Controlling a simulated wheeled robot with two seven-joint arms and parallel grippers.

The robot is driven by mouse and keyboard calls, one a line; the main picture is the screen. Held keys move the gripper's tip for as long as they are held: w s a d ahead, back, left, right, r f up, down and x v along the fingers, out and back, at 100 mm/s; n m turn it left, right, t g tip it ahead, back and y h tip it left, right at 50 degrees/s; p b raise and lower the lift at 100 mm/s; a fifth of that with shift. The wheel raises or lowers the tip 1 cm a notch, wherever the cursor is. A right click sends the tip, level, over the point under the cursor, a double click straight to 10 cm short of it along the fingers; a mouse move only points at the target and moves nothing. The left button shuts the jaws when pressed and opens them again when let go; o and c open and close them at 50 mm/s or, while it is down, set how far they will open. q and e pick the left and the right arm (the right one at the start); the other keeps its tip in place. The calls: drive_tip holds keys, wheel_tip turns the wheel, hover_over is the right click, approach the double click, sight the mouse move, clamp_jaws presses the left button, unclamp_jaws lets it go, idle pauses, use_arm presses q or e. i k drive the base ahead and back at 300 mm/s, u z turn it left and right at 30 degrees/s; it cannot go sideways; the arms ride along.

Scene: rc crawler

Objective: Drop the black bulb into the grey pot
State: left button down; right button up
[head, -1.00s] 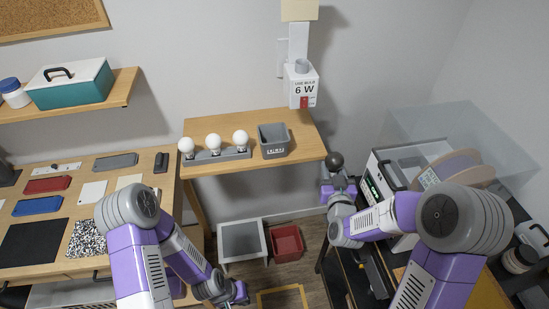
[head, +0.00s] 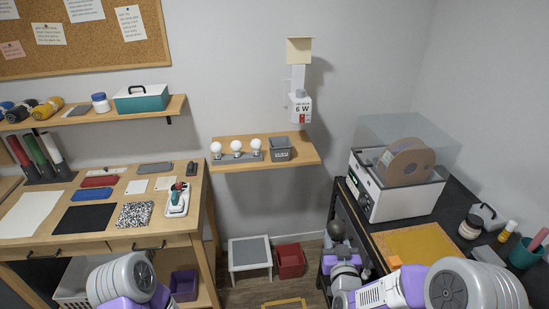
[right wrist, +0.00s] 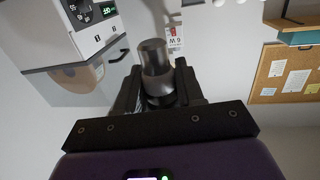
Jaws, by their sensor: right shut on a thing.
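The black bulb (head: 337,229) is held upright in my right gripper (head: 343,254), at the lower middle right of the head view. In the right wrist view the bulb (right wrist: 153,58) rises between the two fingers of the gripper (right wrist: 157,88), which are shut on its lower part. The grey pot (head: 280,154) stands on the wooden wall shelf, up and left of the bulb in the head view, well apart from it. Its inside floor is hard to see. Part of my left arm shows at the bottom left; its gripper is out of view.
Several white bulbs (head: 237,146) sit in a grey holder beside the pot on the shelf (head: 240,166). A 6 W device (head: 300,106) hangs above. A black bench with a white printer (head: 400,190) stands right. A white stool (head: 250,256) and red bin (head: 290,261) are on the floor.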

sight(280, 160)
drive_tip(key=u, duration=0.25)
drive_tip(key=i, duration=1.55)
drive_tip(key=z, duration=0.25)
